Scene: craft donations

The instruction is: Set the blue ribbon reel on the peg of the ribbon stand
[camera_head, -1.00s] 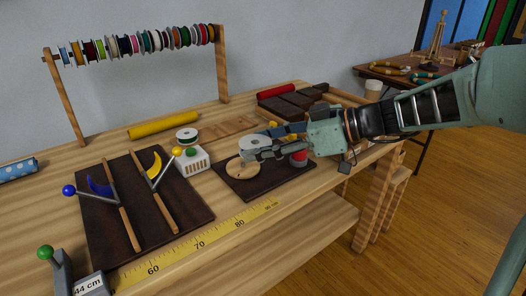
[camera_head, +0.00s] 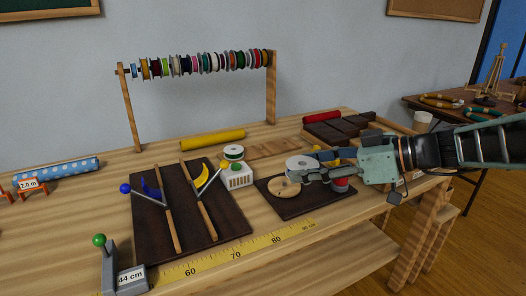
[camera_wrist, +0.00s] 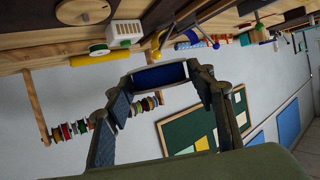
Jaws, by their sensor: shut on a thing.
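My gripper (camera_head: 306,168) is shut on the blue ribbon reel. The reel's pale round face (camera_head: 299,162) shows in the head view, and its blue ribbon (camera_wrist: 160,76) shows between the fingers in the wrist view. The reel is held above the table, close to the round wooden base of the ribbon stand (camera_head: 284,188). In the head view the reel appears just behind and above that base. The base also shows at the top of the wrist view (camera_wrist: 85,10), with a small dark spot at its middle. The peg's height cannot be made out.
The stand is on a dark mat (camera_head: 303,207), with a red object (camera_head: 341,185) under my gripper. A white box with a green knob (camera_head: 238,177) and a green-and-white reel (camera_head: 233,152) are to the left. A rack of several reels (camera_head: 275,90) stands behind.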

